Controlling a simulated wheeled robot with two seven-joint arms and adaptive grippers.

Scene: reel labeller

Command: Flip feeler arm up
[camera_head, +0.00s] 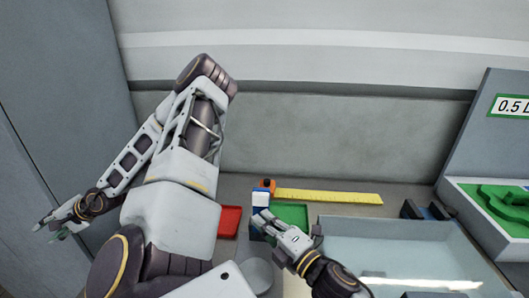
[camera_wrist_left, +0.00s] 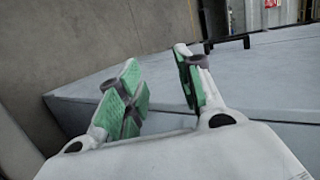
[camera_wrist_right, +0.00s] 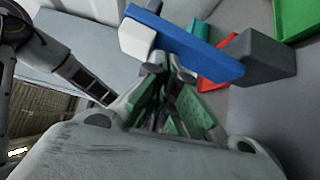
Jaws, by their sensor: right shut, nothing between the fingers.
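The feeler arm appears to be the blue bar with a white end (camera_wrist_right: 195,46), beside a dark grey block (camera_wrist_right: 262,58) in the right wrist view. In the head view a small blue and white piece (camera_head: 260,200) stands just beyond my right gripper (camera_head: 263,222). The right gripper is shut and empty. In the right wrist view its fingertips (camera_wrist_right: 168,72) are close to the blue bar near its white end; I cannot tell whether they touch. My left gripper (camera_head: 50,222) is far off to the left, open and empty, also in the left wrist view (camera_wrist_left: 160,80).
A red tray (camera_head: 230,221) and a green tray (camera_head: 291,214) lie on the bench beside the blue piece. A yellow ruler (camera_head: 330,196) lies behind. A clear-topped box (camera_head: 400,232) fills the right front. A grey round object (camera_head: 257,274) stands in front.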

